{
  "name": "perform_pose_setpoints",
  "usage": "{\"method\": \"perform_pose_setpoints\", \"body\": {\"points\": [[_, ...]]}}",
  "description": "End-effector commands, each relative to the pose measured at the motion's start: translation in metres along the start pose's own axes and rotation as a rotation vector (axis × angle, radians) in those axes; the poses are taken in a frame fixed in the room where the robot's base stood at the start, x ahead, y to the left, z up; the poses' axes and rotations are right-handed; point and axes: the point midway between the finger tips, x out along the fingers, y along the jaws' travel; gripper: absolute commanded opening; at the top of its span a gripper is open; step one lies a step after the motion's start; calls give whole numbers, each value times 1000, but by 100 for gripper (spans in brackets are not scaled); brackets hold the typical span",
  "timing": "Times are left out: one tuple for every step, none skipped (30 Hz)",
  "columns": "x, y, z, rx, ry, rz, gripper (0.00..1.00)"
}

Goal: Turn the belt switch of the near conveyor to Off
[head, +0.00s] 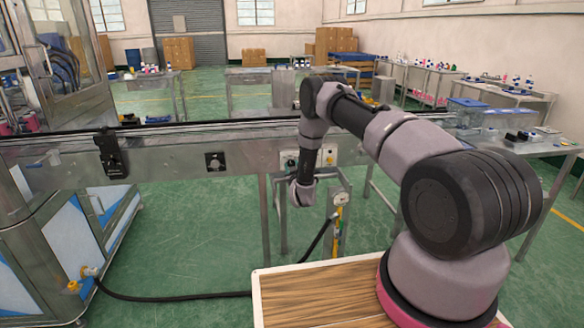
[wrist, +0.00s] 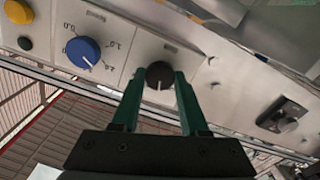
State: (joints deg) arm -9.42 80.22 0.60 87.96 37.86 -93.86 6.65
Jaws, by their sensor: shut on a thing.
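In the wrist view, a small round black knob (wrist: 160,75) sits on the metal control panel (wrist: 125,38) of the near conveyor. Its white pointer mark points toward the bottom of the picture. My gripper (wrist: 160,78) has its two green fingers on either side of the knob, shut on it. No label for the knob's positions is readable. In the head view, the near conveyor (head: 235,155) runs across the picture, and my arm hangs down in front of its panel (head: 329,155). The fingers are hidden there behind my wrist.
A blue dial (wrist: 83,51) with a printed scale and a yellow button (wrist: 18,11) are on the panel left of the knob. A black fitting (wrist: 282,115) lies to the right. A black hose (head: 180,298) runs along the floor below the conveyor.

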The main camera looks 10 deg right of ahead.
Motion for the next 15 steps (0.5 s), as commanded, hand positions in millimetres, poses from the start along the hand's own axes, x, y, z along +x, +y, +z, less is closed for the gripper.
{"method": "perform_pose_setpoints", "body": {"points": [[0,-2,0,-45,1,-3,0],[0,-2,0,-72,1,-2,0],[0,-1,0,-109,0,-2,0],[0,-1,0,-137,0,-2,0],[0,-2,0,-162,0,-3,0],[0,-2,0,-197,0,-3,0],[0,-1,0,-224,0,-2,0],[0,-1,0,-248,0,-2,0],[0,-2,0,-279,0,-2,0],[0,-2,0,-303,0,-2,0],[0,-1,0,-325,0,-2,0],[0,-1,0,-353,0,-2,0],[0,-1,0,-374,0,-2,0],[-1,-2,0,-393,0,-3,0],[-1,-2,0,-417,0,-3,0]]}}
